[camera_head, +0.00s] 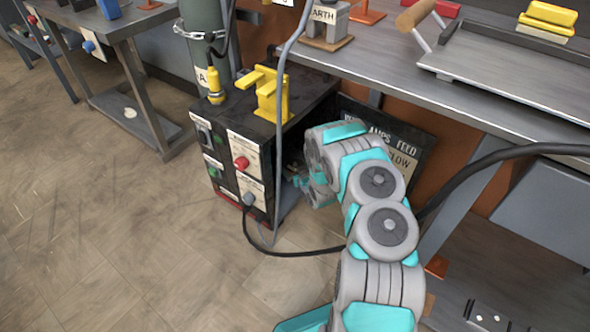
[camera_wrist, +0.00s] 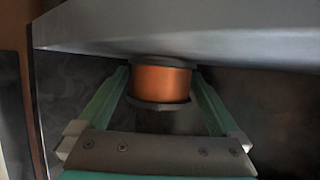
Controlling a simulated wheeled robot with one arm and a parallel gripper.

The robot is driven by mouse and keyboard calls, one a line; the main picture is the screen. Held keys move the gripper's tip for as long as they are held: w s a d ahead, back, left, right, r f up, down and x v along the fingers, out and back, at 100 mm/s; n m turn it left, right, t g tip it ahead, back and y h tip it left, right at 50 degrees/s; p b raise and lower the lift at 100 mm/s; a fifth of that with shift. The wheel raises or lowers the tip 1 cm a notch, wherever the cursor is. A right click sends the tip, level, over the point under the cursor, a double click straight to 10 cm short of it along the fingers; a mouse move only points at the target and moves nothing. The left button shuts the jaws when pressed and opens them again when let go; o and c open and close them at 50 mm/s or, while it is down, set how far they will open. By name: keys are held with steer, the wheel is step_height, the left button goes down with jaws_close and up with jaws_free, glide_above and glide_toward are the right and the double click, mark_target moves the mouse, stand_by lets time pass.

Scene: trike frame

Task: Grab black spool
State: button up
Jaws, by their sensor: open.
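In the wrist view, a spool with dark flanges and a copper-orange winding (camera_wrist: 160,83) is in the middle, upright, close under a grey surface. My gripper (camera_wrist: 160,90) is open, with one teal finger on each side of the spool. I cannot tell whether the fingers touch it. In the head view my arm reaches down beside the black welding machine (camera_head: 228,158), and my gripper (camera_head: 298,178) is mostly hidden at its right side. The spool does not show in the head view.
In the wrist view, a grey panel (camera_wrist: 190,35) lies just above the spool. In the head view, a yellow bracket (camera_head: 268,95) stands on the machine, a sign (camera_head: 385,142) leans behind my arm, and a workbench (camera_head: 400,70) overhangs at right. Cables (camera_head: 285,252) cross the floor. Floor at left is clear.

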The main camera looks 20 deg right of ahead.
steer(key=c, duration=1.4)
steer(key=shift+r, duration=0.1)
